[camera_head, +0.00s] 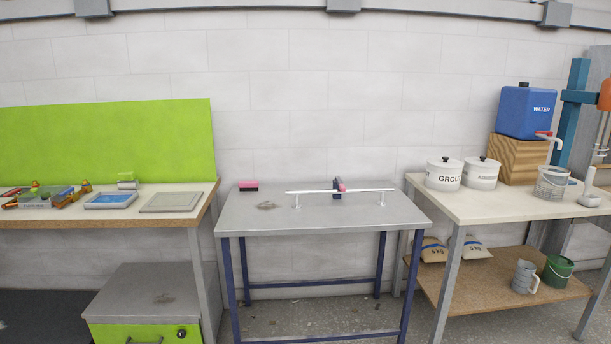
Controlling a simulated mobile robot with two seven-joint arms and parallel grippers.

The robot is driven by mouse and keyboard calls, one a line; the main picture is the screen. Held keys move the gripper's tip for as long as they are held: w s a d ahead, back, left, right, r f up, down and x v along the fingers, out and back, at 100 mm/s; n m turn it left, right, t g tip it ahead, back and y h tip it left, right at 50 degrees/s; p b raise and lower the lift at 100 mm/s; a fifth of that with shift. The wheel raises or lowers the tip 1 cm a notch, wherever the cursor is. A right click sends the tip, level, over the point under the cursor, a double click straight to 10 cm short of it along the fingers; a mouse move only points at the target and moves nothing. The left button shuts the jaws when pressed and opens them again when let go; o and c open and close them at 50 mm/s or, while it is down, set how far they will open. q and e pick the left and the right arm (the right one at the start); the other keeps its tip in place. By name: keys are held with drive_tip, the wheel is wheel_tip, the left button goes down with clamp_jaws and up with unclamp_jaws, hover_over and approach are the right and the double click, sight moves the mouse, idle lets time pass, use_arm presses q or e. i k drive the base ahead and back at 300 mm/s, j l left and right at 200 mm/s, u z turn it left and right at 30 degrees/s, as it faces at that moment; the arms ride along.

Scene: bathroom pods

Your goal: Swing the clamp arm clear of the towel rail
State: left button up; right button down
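The white towel rail (310,191) runs left to right above the grey table, held up on two short posts. Neither of my grippers shows in the head view.
A left bench (165,216) holds tools and trays. A right bench (490,204) holds white pots (444,174) and a blue water tank (526,111). Gaps separate the tables.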

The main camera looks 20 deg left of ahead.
sight(342, 188)
drive_tip(key=i+j, duration=0.2)
drive_tip(key=i, duration=0.2)
drive_tip(key=i+j+u, duration=0.15)
drive_tip(key=i, duration=0.25)
drive_tip(key=i+j, duration=0.15)
drive_tip(key=i, duration=0.25)
